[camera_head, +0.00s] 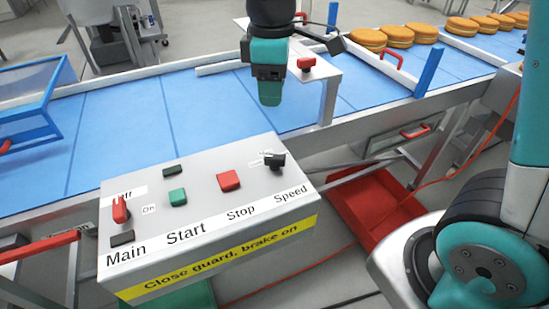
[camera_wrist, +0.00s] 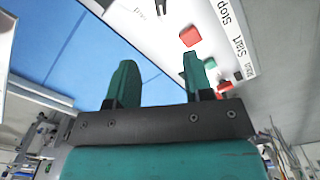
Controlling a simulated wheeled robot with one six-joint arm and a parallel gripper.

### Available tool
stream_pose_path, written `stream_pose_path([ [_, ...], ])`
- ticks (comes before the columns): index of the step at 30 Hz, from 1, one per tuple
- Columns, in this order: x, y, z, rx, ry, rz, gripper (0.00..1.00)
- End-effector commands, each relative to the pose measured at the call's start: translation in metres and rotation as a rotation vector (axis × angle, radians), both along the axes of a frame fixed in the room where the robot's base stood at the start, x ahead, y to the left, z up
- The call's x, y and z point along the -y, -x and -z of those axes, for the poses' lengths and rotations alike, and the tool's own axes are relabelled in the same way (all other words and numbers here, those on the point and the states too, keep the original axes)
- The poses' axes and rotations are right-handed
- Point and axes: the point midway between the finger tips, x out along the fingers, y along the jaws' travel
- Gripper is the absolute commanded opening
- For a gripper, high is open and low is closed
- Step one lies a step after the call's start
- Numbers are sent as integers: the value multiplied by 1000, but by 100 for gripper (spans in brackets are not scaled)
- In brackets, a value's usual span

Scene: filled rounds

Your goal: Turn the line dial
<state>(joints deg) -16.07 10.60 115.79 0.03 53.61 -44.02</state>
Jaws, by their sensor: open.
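A grey control box (camera_head: 250,205) carries a black knob (camera_head: 274,160) above the label "Speed". A red rotary handle (camera_head: 120,210) stands above "Main", with "Off" and "On" marks beside it. A green button (camera_head: 177,197) is above "Start" and a red button (camera_head: 229,181) above "Stop". My gripper (camera_head: 270,95) is open and empty, above the blue belt and behind the box, apart from the knob. In the wrist view my gripper's two fingers (camera_wrist: 160,80) stand apart; the red stop button (camera_wrist: 190,36) shows beyond them. The black knob is only partly visible there.
The blue belt (camera_head: 130,125) runs behind the box, with filled rounds (camera_head: 398,36) at the back right. A red-knobbed post (camera_head: 306,64) stands beside my gripper. A blue-framed guard (camera_head: 35,105) is at left. A red tray (camera_head: 375,205) lies below, right of the box.

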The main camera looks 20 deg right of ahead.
Motion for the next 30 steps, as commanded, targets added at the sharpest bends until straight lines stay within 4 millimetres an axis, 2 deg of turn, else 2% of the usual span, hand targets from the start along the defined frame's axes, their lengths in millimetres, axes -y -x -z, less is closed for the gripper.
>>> stream_pose_path([
  [5, 1, 1, 27, -8, 4, -1, 47],
  [15, 1, 2, 105, -8, 2, 1, 47],
  [21, 1, 2, 143, -5, 1, 1, 47],
  [25, 1, 1, 159, -4, 0, 1, 47],
  [30, 1, 1, 167, -1, 0, 1, 47],
])
